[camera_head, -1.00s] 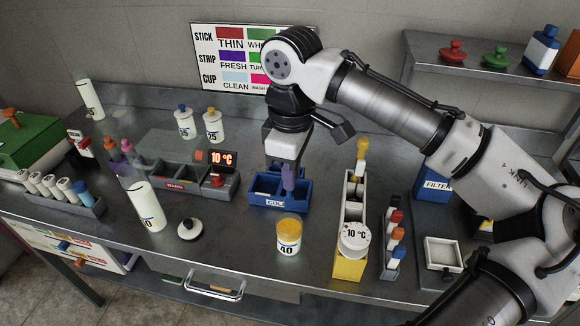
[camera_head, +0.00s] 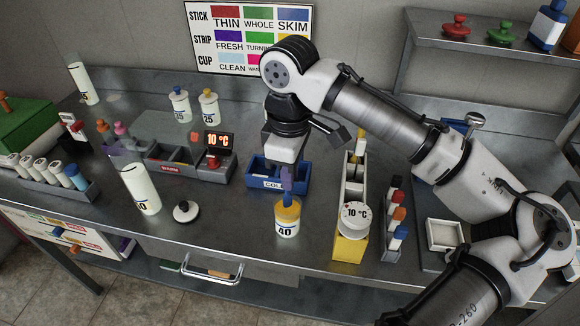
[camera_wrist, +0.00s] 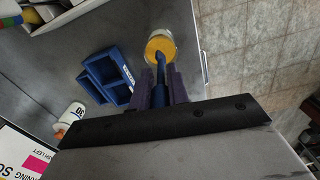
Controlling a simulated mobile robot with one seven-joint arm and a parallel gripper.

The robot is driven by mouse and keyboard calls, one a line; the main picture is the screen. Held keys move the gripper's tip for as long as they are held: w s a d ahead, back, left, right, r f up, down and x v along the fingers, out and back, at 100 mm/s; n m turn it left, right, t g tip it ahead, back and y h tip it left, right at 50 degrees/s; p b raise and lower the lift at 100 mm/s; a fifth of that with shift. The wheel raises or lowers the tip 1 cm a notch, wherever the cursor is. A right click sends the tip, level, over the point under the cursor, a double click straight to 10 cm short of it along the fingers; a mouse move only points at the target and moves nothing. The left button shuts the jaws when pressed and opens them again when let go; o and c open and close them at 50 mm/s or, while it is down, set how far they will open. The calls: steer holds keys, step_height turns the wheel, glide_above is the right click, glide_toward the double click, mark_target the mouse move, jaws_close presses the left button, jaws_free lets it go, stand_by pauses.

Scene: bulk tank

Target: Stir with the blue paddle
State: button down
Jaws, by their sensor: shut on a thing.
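My gripper (camera_head: 287,181) is shut on the blue paddle (camera_head: 287,198), which hangs down from its fingers. In the head view the paddle's lower end meets the yellow top of the jar marked 40 (camera_head: 286,228). In the wrist view the blue paddle (camera_wrist: 161,70) lies between the purple fingers (camera_wrist: 160,94) and reaches onto the yellow surface of the jar (camera_wrist: 160,46). I cannot tell how deep its tip is.
The blue tray marked COLD (camera_head: 265,172) stands behind the jar. A yellow and white rack (camera_head: 350,245) with a 10 °C dial is to the right. A tall white cylinder (camera_head: 140,187) and a white lid (camera_head: 186,211) are to the left.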

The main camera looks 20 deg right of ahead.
mark_target(289, 195)
steer(key=shift+f+b, duration=1.5)
steer(key=shift+f, duration=1.3)
steer(key=shift+a, duration=0.1)
